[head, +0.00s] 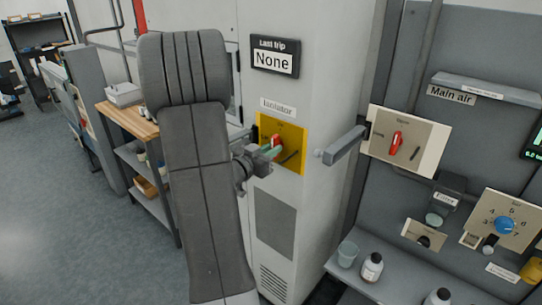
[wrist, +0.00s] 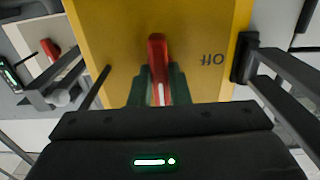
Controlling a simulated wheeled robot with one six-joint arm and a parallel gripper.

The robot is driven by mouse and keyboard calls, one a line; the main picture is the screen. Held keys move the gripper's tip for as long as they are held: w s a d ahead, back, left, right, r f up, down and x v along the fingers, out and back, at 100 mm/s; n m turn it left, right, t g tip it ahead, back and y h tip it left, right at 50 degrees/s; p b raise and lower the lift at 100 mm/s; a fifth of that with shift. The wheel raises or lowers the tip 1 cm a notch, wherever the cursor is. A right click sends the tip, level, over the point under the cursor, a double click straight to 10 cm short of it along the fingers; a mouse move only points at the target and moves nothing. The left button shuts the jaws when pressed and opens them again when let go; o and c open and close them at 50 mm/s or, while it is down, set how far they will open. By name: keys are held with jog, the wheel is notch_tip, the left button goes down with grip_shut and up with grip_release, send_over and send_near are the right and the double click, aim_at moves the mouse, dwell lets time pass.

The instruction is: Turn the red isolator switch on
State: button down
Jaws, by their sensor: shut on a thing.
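The red isolator switch handle (head: 276,141) sits on a yellow plate (head: 296,135) on the grey cabinet, under the "Isolator" label (head: 278,107). My gripper (head: 270,151) is at the plate, with its green fingers on the handle. In the wrist view the red handle (wrist: 157,52) stands about upright in the picture between the green fingers (wrist: 157,92), which are shut on it. The yellow plate (wrist: 205,35) fills the middle of that view. An upside-down "Off" mark (wrist: 213,59) is to the right of the handle. The handle's lower part is hidden by my gripper.
A "Last trip None" sign (head: 274,57) is above the switch. A grey bar handle (head: 344,145) juts out to the right. Beyond it is another red switch (head: 396,144) on a beige plate. A shelf at lower right holds a cup (head: 347,254) and bottles (head: 372,267).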

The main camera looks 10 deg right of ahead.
dwell(0.3)
jog(key=c, duration=1.4)
grip_release()
jog(key=shift+o, duration=0.2)
jog(key=b+v, duration=0.2)
jog(key=v, duration=1.1)
jog(key=shift+s+a, duration=0.25)
jog(key=shift+a, duration=0.05)
jog(key=p+x, duration=0.2)
jog(key=x, duration=1.1)
jog(key=shift+w+d, duration=0.25)
jog(key=shift+d, duration=0.05)
